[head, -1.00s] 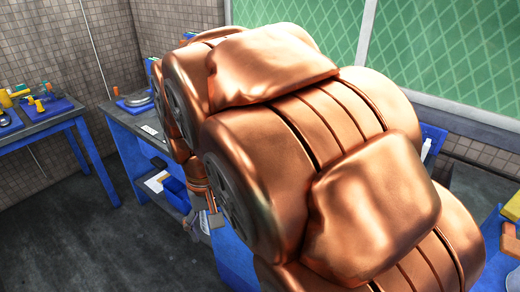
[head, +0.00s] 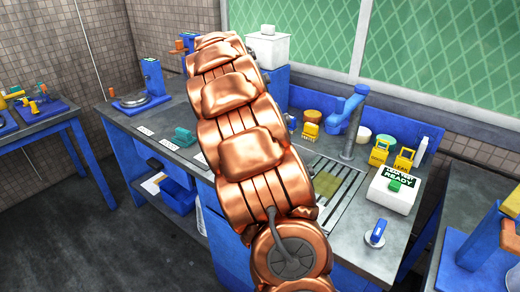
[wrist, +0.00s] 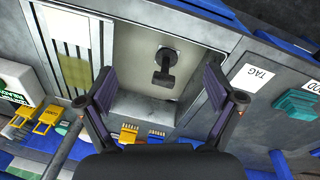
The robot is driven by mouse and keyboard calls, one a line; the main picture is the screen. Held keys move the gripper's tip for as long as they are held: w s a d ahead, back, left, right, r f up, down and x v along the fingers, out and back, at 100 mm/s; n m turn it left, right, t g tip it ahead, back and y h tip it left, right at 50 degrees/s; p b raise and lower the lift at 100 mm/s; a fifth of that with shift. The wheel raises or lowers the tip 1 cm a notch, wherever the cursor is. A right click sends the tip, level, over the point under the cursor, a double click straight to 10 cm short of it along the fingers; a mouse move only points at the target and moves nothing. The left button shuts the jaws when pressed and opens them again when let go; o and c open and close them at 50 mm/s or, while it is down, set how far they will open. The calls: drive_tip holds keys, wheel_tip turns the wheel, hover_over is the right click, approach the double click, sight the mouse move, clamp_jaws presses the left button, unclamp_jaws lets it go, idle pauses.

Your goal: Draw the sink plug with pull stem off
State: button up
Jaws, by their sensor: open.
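The sink plug (wrist: 168,55) is a dark round disc with a pull stem, seated on the floor of the grey sink basin (wrist: 205,50) in the wrist view. The stem's dark block-like end points toward my camera. My gripper (wrist: 160,72) is open and empty, with one finger on each side of the plug in the picture. The fingers look apart from the stem; the exact height gap cannot be told. In the head view my copper arm hides the sink, the plug and my gripper.
A ribbed drainboard (head: 340,190) and a blue tap (head: 350,115) stand right of my arm. Beyond are yellow caddies (head: 403,160) and a white labelled box (head: 393,188). A teal object (head: 182,137) and a tag card (wrist: 250,77) lie on the counter left of the sink.

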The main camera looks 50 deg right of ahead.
drive_tip(key=w+d+f+m, duration=0.1)
drive_tip(key=d+f, duration=0.2)
drive_tip(key=d, duration=0.1)
drive_tip(key=w+d+f+m, duration=0.1)
drive_tip(key=w+d+f, duration=0.1)
drive_tip(key=d, duration=0.3)
drive_tip(key=w+d+f+m+t+y, duration=0.1)
drive_tip(key=d+f, duration=0.2)
drive_tip(key=d, duration=0.2)
drive_tip(key=shift+w+d+f+m+b, duration=0.2)
drive_tip(key=shift+f+m+b, duration=0.1)
drive_tip(key=shift+f+b, duration=0.05)
drive_tip(key=shift+d+f, duration=0.15)
drive_tip(key=shift+f, duration=0.25)
drive_tip(key=shift+f+p, duration=1)
drive_tip(key=shift+f, duration=2.55)
drive_tip(key=c, duration=1.5)
